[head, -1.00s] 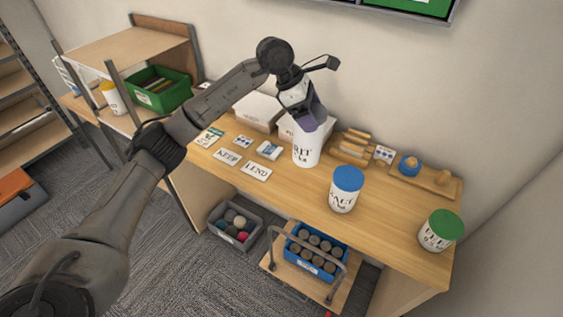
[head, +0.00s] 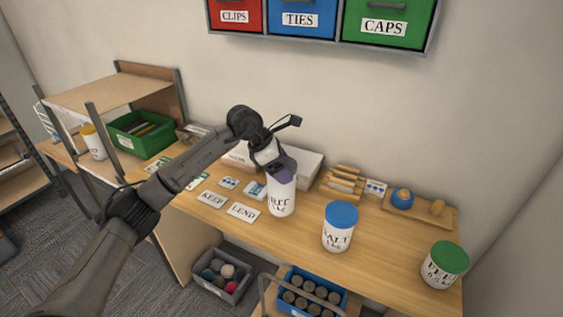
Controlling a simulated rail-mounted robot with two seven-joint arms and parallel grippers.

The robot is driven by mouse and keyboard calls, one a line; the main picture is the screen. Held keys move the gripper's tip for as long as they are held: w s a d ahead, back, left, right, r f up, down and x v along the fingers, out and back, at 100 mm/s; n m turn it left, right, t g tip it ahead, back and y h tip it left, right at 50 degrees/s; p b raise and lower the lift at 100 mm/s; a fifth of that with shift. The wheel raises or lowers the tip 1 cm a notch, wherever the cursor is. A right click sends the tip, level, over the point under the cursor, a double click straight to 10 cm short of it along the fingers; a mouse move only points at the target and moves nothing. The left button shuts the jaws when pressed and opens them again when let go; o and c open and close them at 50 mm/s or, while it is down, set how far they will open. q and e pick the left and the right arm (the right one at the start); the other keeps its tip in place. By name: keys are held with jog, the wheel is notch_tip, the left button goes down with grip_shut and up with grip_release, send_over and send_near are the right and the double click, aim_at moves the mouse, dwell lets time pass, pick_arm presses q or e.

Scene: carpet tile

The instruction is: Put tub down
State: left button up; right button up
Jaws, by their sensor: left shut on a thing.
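A white tub (head: 283,198) with dark lettering ending in "RIT" stands upright at the middle of the wooden table (head: 300,243). My left gripper (head: 280,170) comes down on it from above and is shut on its top. A purple patch shows there; the gripper hides most of the tub's top. The tub's base is at or very close to the table top; I cannot tell if it touches. A blue-lidded tub (head: 338,231) stands to its right, and a green-lidded tub (head: 443,267) stands at the table's right end. My right gripper is not in view.
Cards "KEEP" (head: 212,199) and "LEND" (head: 243,212) lie left of the held tub. White boxes (head: 298,165) and a wooden rack (head: 343,184) stand behind it. A wooden tray (head: 420,206) lies at back right. Labelled wall bins (head: 300,18) hang above. Table between blue and green lids is clear.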

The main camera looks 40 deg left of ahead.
pick_arm(q)
jog(key=shift+f+b, duration=0.35)
jog(key=shift+f, duration=1.4)
jog(key=o, duration=1.5)
jog(key=shift+f, duration=0.25)
jog(key=shift+c, duration=0.2)
jog(key=shift+o, duration=1)
jog(key=shift+w, duration=0.1)
